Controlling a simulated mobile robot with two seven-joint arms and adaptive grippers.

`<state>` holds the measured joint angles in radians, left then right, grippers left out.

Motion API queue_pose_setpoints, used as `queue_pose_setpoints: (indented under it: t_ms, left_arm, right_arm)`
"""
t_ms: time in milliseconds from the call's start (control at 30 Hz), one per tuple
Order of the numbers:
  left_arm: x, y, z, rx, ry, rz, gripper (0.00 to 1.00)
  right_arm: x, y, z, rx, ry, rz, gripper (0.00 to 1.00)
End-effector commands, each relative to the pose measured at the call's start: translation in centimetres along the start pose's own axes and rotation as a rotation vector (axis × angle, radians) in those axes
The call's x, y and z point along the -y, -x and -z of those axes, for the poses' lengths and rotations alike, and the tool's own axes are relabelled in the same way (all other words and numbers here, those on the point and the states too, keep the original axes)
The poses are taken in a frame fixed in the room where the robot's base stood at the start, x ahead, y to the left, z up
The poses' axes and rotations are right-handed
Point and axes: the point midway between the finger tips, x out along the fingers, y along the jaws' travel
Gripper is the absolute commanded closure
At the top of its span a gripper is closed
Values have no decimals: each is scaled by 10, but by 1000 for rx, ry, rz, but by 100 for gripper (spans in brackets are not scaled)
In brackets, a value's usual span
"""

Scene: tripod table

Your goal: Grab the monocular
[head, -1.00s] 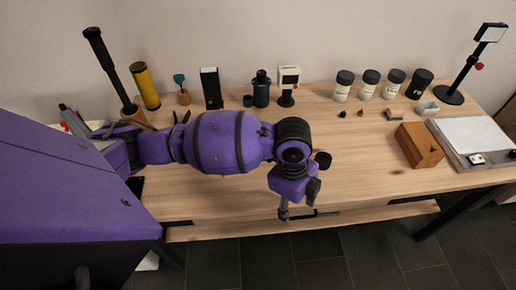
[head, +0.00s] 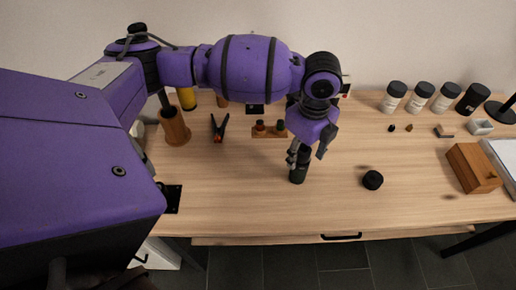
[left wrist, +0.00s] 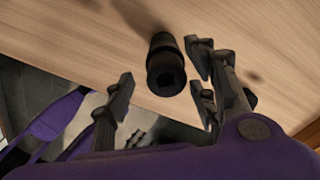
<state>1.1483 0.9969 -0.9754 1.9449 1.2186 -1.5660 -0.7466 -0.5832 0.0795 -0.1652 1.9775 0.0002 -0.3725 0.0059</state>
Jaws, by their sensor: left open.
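The monocular, a short black cylinder (head: 299,165), stands upright on the wooden table near its middle front. My left gripper (head: 307,152) is above and around its upper part in the head view, pointing down. In the left wrist view the monocular (left wrist: 165,65) shows its round dark end between the spread fingers of my left gripper (left wrist: 162,82). The fingers are open, with a visible gap on the left side; the right-hand fingers look nearer to it. I cannot tell whether any finger touches it. My right gripper is in neither view.
A round black cap-like piece (head: 372,180) lies right of the monocular on the table (head: 235,195). A small wooden stand (head: 268,131), a clamp (head: 219,128) and a wooden holder (head: 174,127) are behind and left. A wooden block (head: 472,168) and several jars stand further right.

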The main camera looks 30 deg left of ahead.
Motion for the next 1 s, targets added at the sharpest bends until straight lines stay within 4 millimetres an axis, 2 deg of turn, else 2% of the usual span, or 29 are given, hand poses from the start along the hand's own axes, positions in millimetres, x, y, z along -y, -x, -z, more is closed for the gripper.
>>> queue_pose_setpoints:
  t_ms: [367, 600, 867, 1000]
  left_arm:
    - [1, -36, -2, 1, 1, -2, 48]
    - [2, -72, -4, 0, -1, -2, 48]
    - [3, -76, -5, 1, -1, 2, 48]
    - [3, -75, -5, 1, -1, 2, 66]
  right_arm:
    - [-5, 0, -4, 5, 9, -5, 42]
    - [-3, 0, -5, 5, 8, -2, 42]
    - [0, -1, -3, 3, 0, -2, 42]
    - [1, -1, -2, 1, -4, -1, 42]
